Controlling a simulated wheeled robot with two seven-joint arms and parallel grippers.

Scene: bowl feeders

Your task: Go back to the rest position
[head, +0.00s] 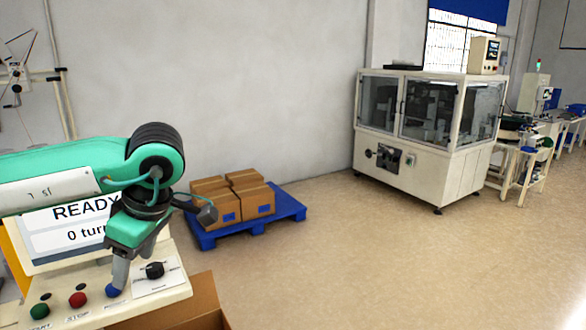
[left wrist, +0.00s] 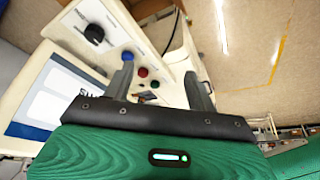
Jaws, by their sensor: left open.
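My left gripper (head: 160,250) hangs over a control panel at the lower left of the head view. Its two fingers are spread apart, with nothing between them. One fingertip appears close to the blue button (head: 113,291); I cannot tell whether it touches. In the left wrist view the open fingers (left wrist: 160,82) frame the red button (left wrist: 143,72) and green button (left wrist: 154,84), and the blue button (left wrist: 127,56) shows near one fingertip. My right gripper is in neither view.
The cream panel (head: 180,293) has a black knob (head: 155,269) and a screen (head: 75,228) reading READY. Cardboard boxes (head: 258,200) stand on a blue pallet (head: 290,207). An open carton (head: 190,300) is beside the panel. A glazed machine (head: 425,165) stands beyond clear floor.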

